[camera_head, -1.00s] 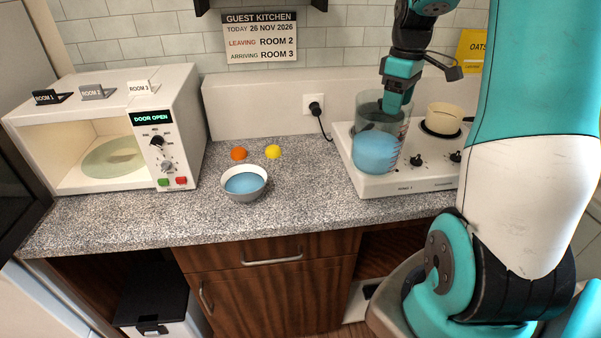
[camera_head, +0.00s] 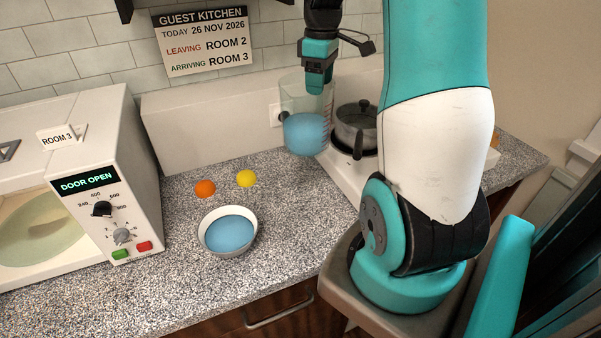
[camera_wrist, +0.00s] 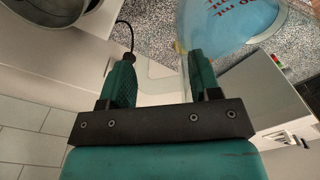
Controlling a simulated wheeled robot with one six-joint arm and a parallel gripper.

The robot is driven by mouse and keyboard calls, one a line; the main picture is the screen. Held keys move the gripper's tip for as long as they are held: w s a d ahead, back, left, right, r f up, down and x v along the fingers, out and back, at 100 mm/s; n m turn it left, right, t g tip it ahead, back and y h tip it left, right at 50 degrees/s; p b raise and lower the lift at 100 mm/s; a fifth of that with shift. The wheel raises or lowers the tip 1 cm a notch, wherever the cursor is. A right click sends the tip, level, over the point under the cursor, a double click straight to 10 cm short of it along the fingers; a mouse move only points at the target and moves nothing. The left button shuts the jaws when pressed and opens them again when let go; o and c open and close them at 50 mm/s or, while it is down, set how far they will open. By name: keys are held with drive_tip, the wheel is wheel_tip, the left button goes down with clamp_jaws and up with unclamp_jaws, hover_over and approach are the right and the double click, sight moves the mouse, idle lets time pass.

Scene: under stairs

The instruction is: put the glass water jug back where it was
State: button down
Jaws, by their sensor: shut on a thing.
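The glass water jug (camera_head: 306,132) is clear, with blue water in its lower part. It hangs from my gripper (camera_head: 318,88) near the left edge of the stove, and a dark shadow lies on the counter below it. In the wrist view, my gripper (camera_wrist: 161,78) has a finger on either side, and the jug's clear wall with red markings (camera_wrist: 232,18) shows at the top right, by the right finger. The exact grip on the jug is partly hidden.
A pot (camera_head: 357,127) stands on the white stove (camera_head: 345,177), close right of the jug. A white bowl (camera_head: 229,250) of blue liquid, an orange ball (camera_head: 205,188) and a yellow ball (camera_head: 246,178) sit on the speckled counter (camera_head: 180,275). An open microwave (camera_head: 125,170) stands left.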

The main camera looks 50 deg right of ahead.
wheel_tip(320, 180, down, 18)
drive_tip(key=p, duration=0.4)
drive_tip(key=shift+a+f, duration=0.15)
drive_tip(key=shift+f, duration=0.1)
drive_tip(key=shift+w, duration=0.1)
drive_tip(key=shift+f, duration=0.15)
drive_tip(key=shift+c, duration=1.6)
unclamp_jaws()
